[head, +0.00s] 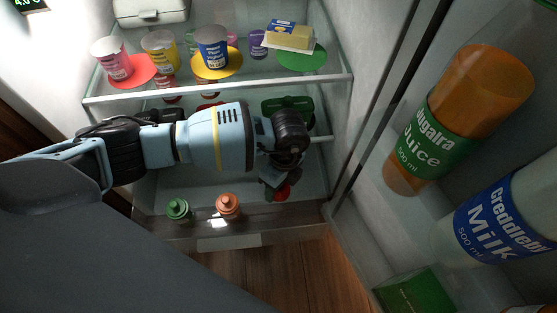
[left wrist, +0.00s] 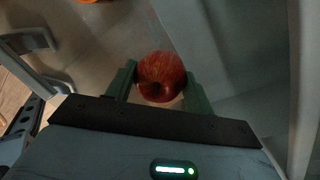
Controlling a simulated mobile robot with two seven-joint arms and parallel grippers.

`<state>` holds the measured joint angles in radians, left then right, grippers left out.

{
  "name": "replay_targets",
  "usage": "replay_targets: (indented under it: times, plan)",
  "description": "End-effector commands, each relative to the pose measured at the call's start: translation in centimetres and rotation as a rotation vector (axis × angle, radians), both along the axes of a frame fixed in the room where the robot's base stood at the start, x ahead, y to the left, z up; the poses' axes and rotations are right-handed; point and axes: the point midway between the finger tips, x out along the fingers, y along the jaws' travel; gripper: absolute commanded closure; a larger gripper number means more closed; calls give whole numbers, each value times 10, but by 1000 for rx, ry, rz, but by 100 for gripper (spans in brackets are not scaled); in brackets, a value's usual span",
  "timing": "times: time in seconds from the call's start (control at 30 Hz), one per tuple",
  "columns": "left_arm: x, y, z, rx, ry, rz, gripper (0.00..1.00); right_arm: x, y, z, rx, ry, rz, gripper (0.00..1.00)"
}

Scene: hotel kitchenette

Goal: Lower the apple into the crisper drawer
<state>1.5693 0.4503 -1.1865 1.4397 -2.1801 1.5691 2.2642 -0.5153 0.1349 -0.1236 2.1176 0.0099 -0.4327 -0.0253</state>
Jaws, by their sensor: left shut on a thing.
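My left gripper (head: 274,180) reaches into the fridge from the left, pointing down. It is shut on the red apple (left wrist: 160,77), which sits between the two green fingers in the left wrist view. In the head view only part of the apple (head: 283,191) shows below the fingers. The crisper drawer (head: 290,217) is the clear bin at the bottom of the fridge, and the apple is over its right part. I cannot tell whether the apple touches the drawer floor. My right gripper is not in view.
A glass shelf (head: 190,90) above holds yogurt cups and a butter pack. Juice (head: 455,120) and milk (head: 505,215) bottles stand in the door at right.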

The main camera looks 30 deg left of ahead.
Motion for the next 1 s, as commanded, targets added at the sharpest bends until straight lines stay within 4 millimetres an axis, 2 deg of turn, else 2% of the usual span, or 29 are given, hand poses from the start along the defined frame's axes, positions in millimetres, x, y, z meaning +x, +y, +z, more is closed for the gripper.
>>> replay_targets:
  times: [0.4,1.0]
  plan:
    - [0,0,-16,1,0,0,71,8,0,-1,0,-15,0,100]
    - [0,0,-17,1,0,0,71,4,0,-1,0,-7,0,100]
